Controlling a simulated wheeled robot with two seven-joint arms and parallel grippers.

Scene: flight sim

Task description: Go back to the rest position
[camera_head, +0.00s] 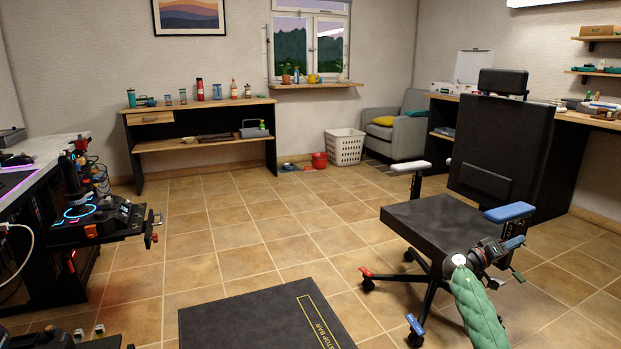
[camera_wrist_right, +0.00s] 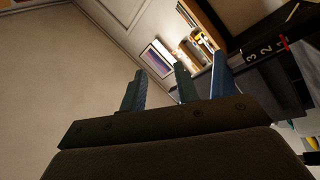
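My right arm, in a green sleeve, comes in at the lower right of the head view. Its right gripper (camera_head: 513,243) is beside the office chair (camera_head: 440,218), just below the blue armrest pad (camera_head: 508,212) in the picture; I cannot tell whether they touch. In the right wrist view, the blue fingers of the right gripper (camera_wrist_right: 178,88) stand apart. A darker teal piece shows between them, and I cannot tell what it is. I see nothing gripped. My left gripper is not in view.
A flight-control desk (camera_head: 45,160) stands at the left. A black mat (camera_head: 235,320) lies in front. A workbench (camera_head: 200,112) and a white basket (camera_head: 344,146) are at the back, with a grey armchair (camera_head: 405,135) near the basket. The tiled floor in the middle is clear.

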